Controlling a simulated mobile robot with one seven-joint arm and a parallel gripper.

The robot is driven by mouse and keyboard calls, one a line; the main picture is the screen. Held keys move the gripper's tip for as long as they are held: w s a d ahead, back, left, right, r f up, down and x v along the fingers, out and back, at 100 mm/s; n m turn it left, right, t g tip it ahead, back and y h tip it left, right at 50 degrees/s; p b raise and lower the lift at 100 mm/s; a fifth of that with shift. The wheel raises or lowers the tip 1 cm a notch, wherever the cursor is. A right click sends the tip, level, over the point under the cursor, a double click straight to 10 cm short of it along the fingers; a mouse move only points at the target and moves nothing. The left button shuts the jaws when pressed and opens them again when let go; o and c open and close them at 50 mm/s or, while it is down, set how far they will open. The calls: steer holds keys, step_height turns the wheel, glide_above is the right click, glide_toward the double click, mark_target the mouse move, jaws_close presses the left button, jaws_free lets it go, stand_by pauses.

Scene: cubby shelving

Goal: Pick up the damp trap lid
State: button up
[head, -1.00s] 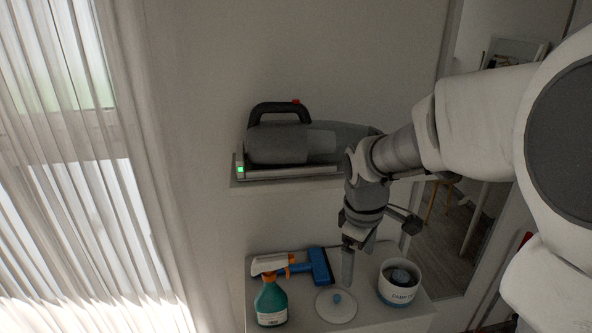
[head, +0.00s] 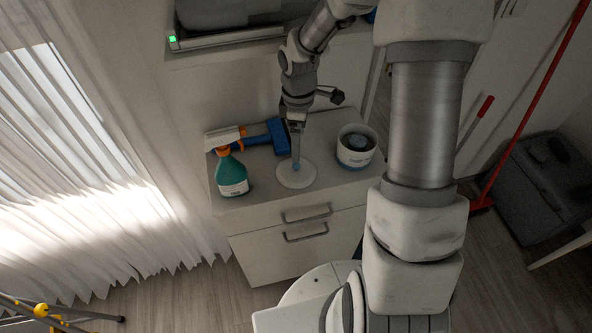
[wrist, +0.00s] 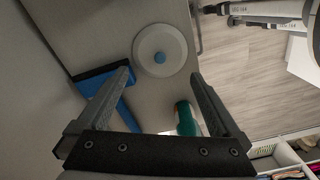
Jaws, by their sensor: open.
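The damp trap lid (head: 306,180) is a round white disc with a small blue knob, lying flat on the cabinet top. It also shows whole in the wrist view (wrist: 147,56), beyond the fingertips. My gripper (head: 296,158) points down over the lid, with its tips close to the knob in the head view. In the wrist view my gripper (wrist: 160,76) is open and empty, with the knob centred sideways between the fingers. The exact gap to the knob cannot be told. The white damp trap pot (head: 355,157) stands open to the right of the lid.
A teal spray bottle (head: 232,180) with an orange and white head stands left of the lid. A blue squeegee (head: 279,135) lies behind it. The drawer cabinet (head: 262,253) has bare top around the lid. A shelf (head: 225,38) overhangs behind.

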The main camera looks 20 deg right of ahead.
mark_target(297, 166)
steer(key=f, duration=1)
steer(key=shift+a, duration=0.25)
steer(key=shift+c, duration=0.3)
steer(key=c, duration=1.2)
steer(key=shift+s+f, duration=0.1)
steer(key=shift+s, duration=0.05)
jaws_close()
